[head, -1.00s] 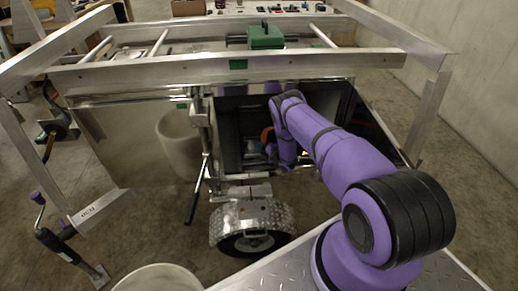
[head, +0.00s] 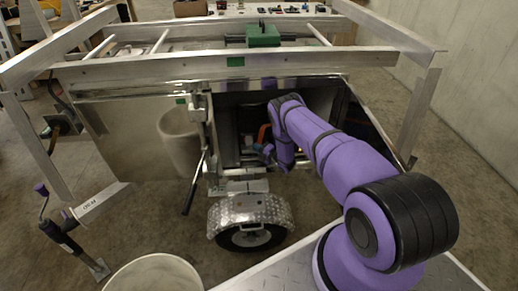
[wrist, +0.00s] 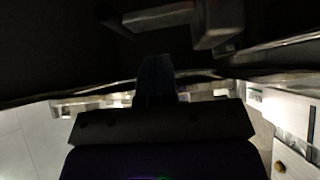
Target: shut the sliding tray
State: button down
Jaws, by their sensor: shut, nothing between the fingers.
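The trailer's side compartment (head: 225,115) stands open and is dark inside. My arm reaches into it, and my gripper (head: 262,150) is small and in shadow near its left part. In the wrist view my gripper (wrist: 156,65) shows as shut, narrow dark fingers with nothing held. A pale metal bar with a bracket (wrist: 180,20) is above and just beyond the fingertips; I cannot tell whether they touch it. I cannot clearly make out the sliding tray or how far out it is; shadow and my arm hide much of the compartment.
The trailer's aluminium frame rail (head: 200,68) runs above the opening. A wheel under a tread-plate fender (head: 250,212) is below it. A black-handled lever (head: 196,182) hangs left of the opening. A pale bucket (head: 155,275) stands in front. An orange item (head: 263,134) is inside.

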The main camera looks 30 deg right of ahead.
jog(key=v, duration=1)
jog(key=shift+f, duration=0.1)
